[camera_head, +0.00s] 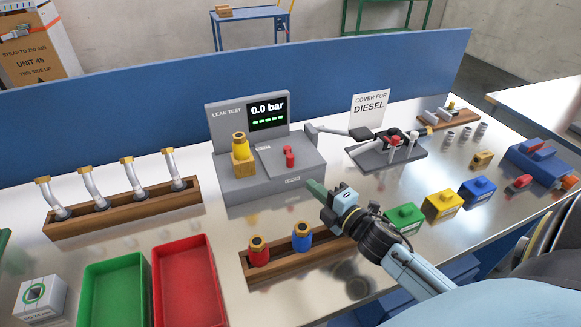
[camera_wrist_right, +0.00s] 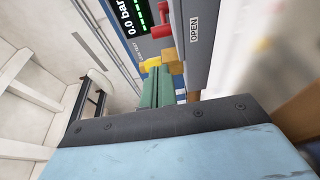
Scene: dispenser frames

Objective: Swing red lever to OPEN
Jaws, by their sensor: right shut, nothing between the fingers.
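The red lever (camera_head: 290,157) stands on top of the grey leak test station (camera_head: 255,190), right of a yellow fitting in a brass block (camera_head: 242,168). The lever (camera_wrist_right: 164,22) also shows in the right wrist view, beside the OPEN label (camera_wrist_right: 195,31). The station's display (camera_head: 267,112) reads 0.0 bar with green marks. My right gripper (camera_head: 314,188) is shut and empty. In the right wrist view the fingers (camera_wrist_right: 158,86) lie close together. My left gripper is not in view.
A wooden rack with red and blue fittings (camera_head: 280,270) stands close below my right gripper. Green (camera_head: 115,290), yellow (camera_head: 443,204) and blue (camera_head: 477,190) items stand around. A grey fixture (camera_head: 388,155) is right of the station. A blue panel (camera_head: 130,105) runs behind.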

